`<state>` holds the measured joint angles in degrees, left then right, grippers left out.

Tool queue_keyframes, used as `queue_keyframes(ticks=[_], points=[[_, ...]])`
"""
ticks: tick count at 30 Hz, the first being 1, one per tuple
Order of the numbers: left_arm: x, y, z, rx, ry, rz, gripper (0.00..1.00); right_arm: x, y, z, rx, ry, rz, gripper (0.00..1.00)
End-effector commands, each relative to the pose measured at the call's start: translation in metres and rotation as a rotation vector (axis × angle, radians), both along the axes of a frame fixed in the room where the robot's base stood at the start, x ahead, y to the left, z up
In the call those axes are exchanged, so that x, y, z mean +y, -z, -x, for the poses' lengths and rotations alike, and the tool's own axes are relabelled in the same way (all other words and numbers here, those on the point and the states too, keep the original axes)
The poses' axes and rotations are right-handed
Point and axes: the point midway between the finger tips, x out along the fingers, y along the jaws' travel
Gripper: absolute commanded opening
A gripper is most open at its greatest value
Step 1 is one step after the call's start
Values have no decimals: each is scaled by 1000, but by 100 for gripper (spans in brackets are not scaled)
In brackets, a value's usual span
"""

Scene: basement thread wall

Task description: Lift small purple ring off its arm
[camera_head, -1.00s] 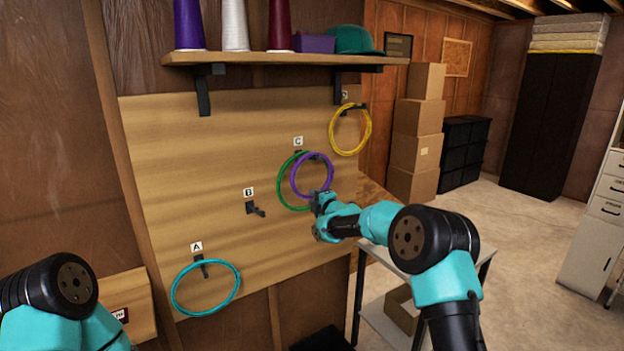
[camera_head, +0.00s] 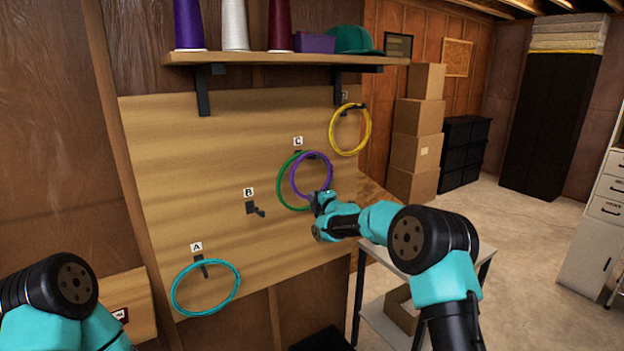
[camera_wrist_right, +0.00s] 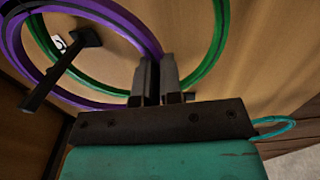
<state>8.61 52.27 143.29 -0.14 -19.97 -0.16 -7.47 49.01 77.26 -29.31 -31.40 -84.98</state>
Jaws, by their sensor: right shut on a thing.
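The purple ring (camera_head: 331,175) hangs at the arm under label C (camera_head: 298,142), in front of the larger green ring (camera_head: 278,186). My right gripper (camera_head: 318,197) is at the purple ring's lower right rim. In the right wrist view the closed fingers (camera_wrist_right: 158,80) are shut on the purple ring (camera_wrist_right: 70,98). The dark arm (camera_wrist_right: 60,72) still passes through the purple ring there. The green ring (camera_wrist_right: 213,50) runs behind the fingers. My left gripper is out of view; only part of the left arm shows at lower left.
A cyan ring (camera_head: 173,288) hangs at label A and a yellow ring (camera_head: 370,130) at upper right. Arm B (camera_head: 254,209) is bare. A shelf (camera_head: 270,58) with thread cones is above. A small table (camera_head: 370,310) stands below my right arm.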

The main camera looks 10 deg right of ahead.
Motion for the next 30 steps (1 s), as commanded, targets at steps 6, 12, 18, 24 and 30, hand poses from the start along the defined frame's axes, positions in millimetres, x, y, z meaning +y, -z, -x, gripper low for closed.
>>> queue_keyframes(ticks=[6,12,18,24,30], points=[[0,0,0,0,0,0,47,0,-10,0,-2,0,-1,0],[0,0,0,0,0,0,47,0,-16,0,-1,0,0,0],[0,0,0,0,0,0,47,0,-16,0,-1,0,0,0],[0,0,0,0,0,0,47,-2,-18,5,-2,0,-1,0],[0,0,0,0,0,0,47,-11,-21,23,-1,0,1,0]])
